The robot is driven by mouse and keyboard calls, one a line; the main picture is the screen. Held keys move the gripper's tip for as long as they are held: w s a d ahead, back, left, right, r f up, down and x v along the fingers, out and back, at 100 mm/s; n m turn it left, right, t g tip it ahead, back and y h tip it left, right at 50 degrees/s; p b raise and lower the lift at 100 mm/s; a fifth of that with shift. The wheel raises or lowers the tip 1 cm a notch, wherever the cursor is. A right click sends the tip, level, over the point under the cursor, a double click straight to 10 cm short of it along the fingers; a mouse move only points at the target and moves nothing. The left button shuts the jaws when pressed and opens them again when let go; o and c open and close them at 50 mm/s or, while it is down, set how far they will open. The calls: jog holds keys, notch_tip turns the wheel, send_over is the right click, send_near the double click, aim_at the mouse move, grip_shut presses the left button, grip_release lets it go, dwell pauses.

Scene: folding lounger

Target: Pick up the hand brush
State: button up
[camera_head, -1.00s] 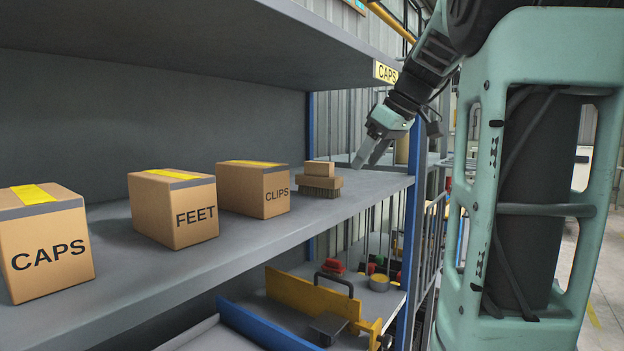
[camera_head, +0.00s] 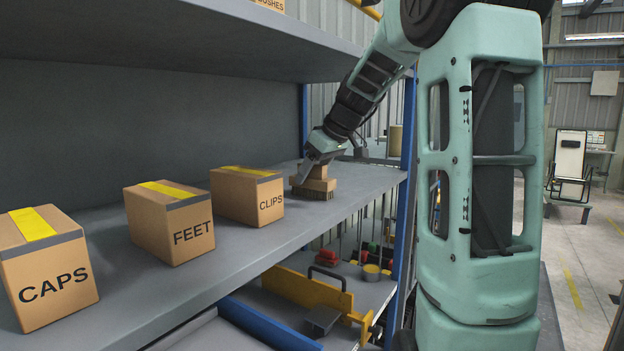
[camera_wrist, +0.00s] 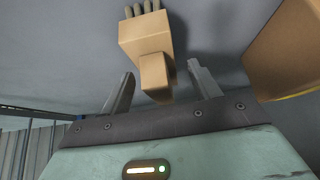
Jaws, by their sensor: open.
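The hand brush (camera_head: 316,187) lies on the grey shelf at the right end of the row of boxes, with a tan wooden block and handle and dark bristles at its base. My gripper (camera_head: 308,172) is at the brush, partly covering it in the head view. In the wrist view, the brush (camera_wrist: 147,42) shows its tan body and several bristle tufts at the top. Its handle end lies between the two open fingers of my gripper (camera_wrist: 160,88), with a gap on each side. I cannot tell whether the fingers have reached the handle's depth.
Cardboard boxes marked CLIPS (camera_head: 247,195), FEET (camera_head: 169,222) and CAPS (camera_head: 47,268) stand left of the brush on the shelf (camera_head: 225,262). A box (camera_wrist: 285,55) is close to the right finger in the wrist view. A blue upright (camera_head: 408,130) stands at the shelf's right end.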

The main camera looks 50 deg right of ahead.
jog(key=shift+w+f, duration=0.15)
jog(key=shift+f, duration=0.1)
jog(key=c, duration=1.1)
jog(key=shift+r, duration=0.1)
jog(key=shift+r+b, duration=0.45)
jog(key=shift+b, duration=0.1)
jog(key=shift+s+d+r+b, duration=0.2)
jog(key=shift+s+b, duration=0.95)
jog(key=shift+s, duration=1.85)
jog(key=shift+s+d+f+b, duration=0.2)
jog(key=shift+s+b, duration=1)
jog(key=shift+s, duration=1.8)
jog(key=shift+s+d+r+b, duration=0.3)
jog(key=shift+s+b, duration=0.85)
jog(key=shift+s, duration=1.85)
